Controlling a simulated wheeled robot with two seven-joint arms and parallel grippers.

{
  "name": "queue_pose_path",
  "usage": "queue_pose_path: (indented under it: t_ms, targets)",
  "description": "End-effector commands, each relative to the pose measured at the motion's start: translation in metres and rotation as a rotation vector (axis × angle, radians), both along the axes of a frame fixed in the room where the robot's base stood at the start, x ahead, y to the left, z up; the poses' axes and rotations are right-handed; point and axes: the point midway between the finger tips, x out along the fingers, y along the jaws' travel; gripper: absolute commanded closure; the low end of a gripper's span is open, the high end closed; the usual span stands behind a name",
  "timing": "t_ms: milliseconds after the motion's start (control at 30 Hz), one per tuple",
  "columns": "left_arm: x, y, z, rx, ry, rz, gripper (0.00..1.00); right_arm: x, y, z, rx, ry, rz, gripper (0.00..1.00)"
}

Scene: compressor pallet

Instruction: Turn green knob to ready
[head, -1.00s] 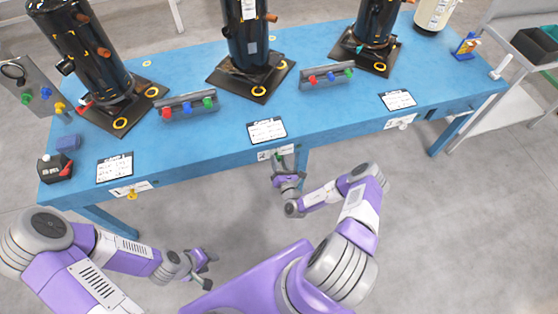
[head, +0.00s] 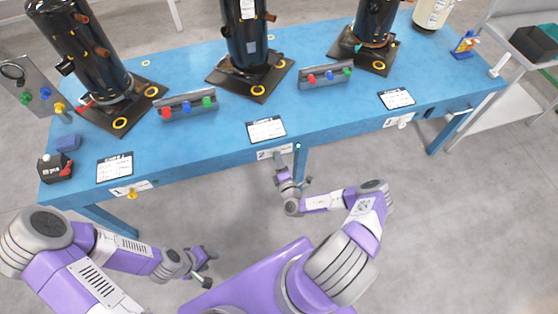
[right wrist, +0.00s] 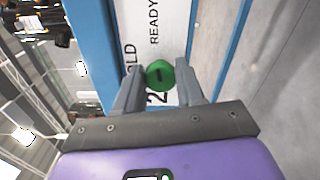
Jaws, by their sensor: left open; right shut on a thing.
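The green knob (right wrist: 160,74) sits on a white label plate (right wrist: 158,35) on the blue table's front edge. In the right wrist view, the plate shows READY, a partly covered word ending in LD, and a partly hidden 2. A short dark mark shows on the knob's face. My right gripper (right wrist: 160,80) is shut on the knob, one finger on each side. In the head view, my right gripper (head: 280,165) is just below the plate marked 2 (head: 275,153), and the knob cannot be made out. My left gripper (head: 207,267) is open and empty, low in front of the table.
The blue table (head: 215,135) carries black compressors (head: 248,35) and button boxes (head: 186,106). A small cyan dot (head: 298,146) shows near the front edge. The floor before the table is clear.

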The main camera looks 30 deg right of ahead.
Motion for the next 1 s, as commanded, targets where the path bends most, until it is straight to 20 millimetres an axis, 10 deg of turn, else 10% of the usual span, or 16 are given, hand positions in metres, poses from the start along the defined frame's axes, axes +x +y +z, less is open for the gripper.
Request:
queue_pose_path:
  t_ms: [933,967,1000]
  targets:
    - [0.0,0.0,-0.0017,0.0,0.0,0.0,0.57,-0.0009,0.0018,-0.0021,0.2,-0.043,0.003,0.92]
    - [0.0,0.0,-0.0017,0.0,0.0,0.0,0.57,-0.0009,0.0018,-0.0021,0.2,-0.043,0.003,0.6]
    - [0.0,0.0,-0.0017,0.0,0.0,0.0,0.57,-0.0009,0.0018,-0.0021,0.2,-0.043,0.003,0.54]
